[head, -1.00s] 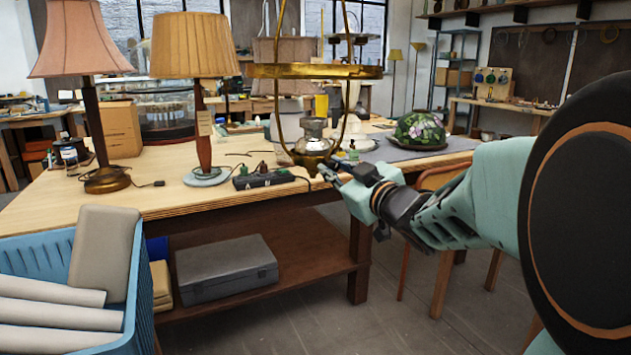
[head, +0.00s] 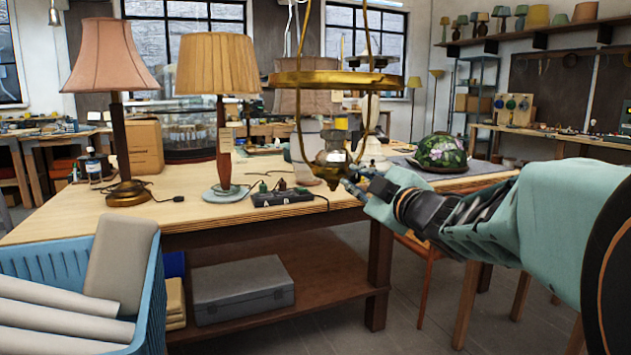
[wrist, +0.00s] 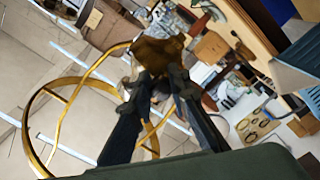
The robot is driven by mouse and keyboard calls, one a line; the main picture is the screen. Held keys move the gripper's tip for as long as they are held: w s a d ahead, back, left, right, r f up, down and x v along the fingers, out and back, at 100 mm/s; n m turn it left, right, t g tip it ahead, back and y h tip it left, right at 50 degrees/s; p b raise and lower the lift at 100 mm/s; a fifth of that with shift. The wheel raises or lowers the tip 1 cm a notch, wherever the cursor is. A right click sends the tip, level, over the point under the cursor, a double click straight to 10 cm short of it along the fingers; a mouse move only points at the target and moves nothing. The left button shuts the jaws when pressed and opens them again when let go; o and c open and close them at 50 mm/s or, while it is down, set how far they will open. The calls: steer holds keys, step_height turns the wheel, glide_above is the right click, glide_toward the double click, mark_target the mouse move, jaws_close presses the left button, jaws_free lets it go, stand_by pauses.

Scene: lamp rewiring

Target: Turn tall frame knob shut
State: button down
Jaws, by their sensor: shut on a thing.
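The tall brass frame (head: 322,78) has a wide ring and rods; the frame and ring also show in the wrist view (wrist: 42,95). A metal and glass burner (head: 333,142) sits at its lower middle, above its brass bottom. My gripper (head: 350,184) reaches in from the right and its fingertips are at the bottom of the frame. In the wrist view my gripper (wrist: 160,78) has its fingertips close together against a dark brass part (wrist: 160,52). The knob is hidden between the fingertips, so its turn cannot be seen.
A pink-shaded lamp (head: 107,55) and a yellow-shaded lamp (head: 218,65) stand left on the workbench (head: 70,220). A black power strip (head: 285,196) lies near the frame. A floral glass shade (head: 441,152) is behind my arm. A blue crate (head: 150,290) stands at front left.

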steer(key=c, duration=1.8)
jaws_free()
